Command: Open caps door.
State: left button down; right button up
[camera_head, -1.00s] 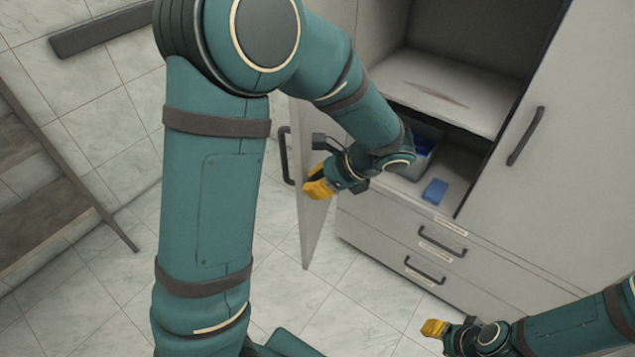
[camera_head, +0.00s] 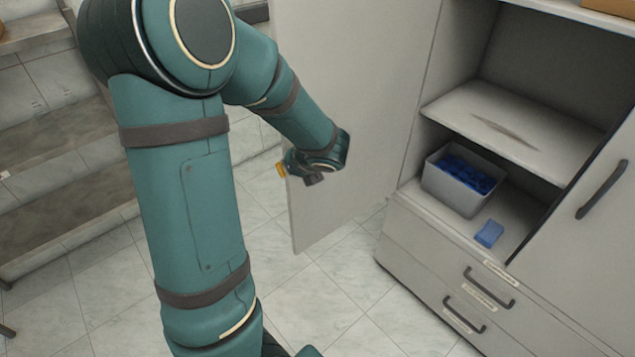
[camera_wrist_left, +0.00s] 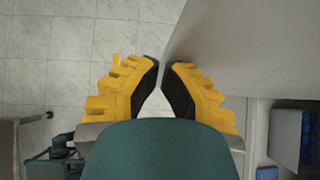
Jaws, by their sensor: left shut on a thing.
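The caps door (camera_head: 345,95) is a pale grey panel standing wide open on the left side of the cabinet. My left gripper (camera_head: 281,171) is at the door's free edge, shut on it. In the left wrist view, the yellow fingers of the left gripper (camera_wrist_left: 161,70) converge at the near end of the door (camera_wrist_left: 245,50), with dark pads facing each other. The exact contact is hard to make out. The door's handle is hidden in the head view. My right gripper is not in view.
The open cabinet compartment holds a grey bin (camera_head: 462,180) with blue caps and a blue block (camera_head: 489,233) beside it. Drawers (camera_head: 480,290) sit below, and a closed door (camera_head: 590,215) is at right. Shelving (camera_head: 65,150) stands at left. The tiled floor (camera_head: 340,290) between is clear.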

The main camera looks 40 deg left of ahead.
pick_arm(q)
jog(key=w+a, duration=0.1)
jog(key=a, duration=0.8)
jog(key=shift+w+m, duration=0.3)
jog(key=shift+m, duration=0.1)
jog(key=shift+d, duration=0.2)
